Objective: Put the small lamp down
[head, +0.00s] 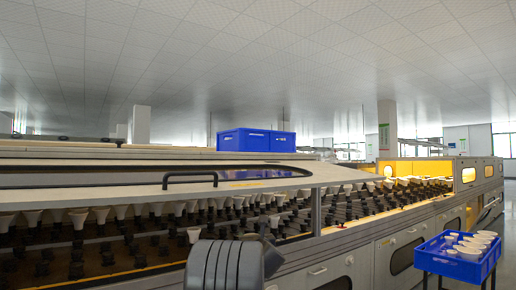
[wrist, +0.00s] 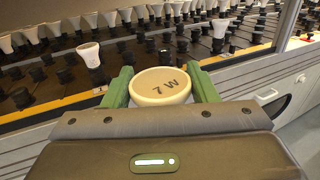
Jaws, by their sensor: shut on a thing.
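A small lamp (wrist: 160,87) with a cream rim and "7 W" on its round face is in the wrist view. My gripper (wrist: 163,84) is shut on it, with one green finger on each side. The lamp's base is hidden below its face. Behind it is the burn-in rack (wrist: 75,76), with rows of black sockets, many holding white lamps. In the head view my arm is at the bottom centre; my gripper and the held lamp cannot be made out there.
A blue crate (head: 427,262) with several white lamps stands at the lower right on a stand. Another blue crate (head: 256,141) sits on top of the machine. The machine's raised cover with a black handle (head: 190,178) hangs over the sockets. Grey floor shows at the right.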

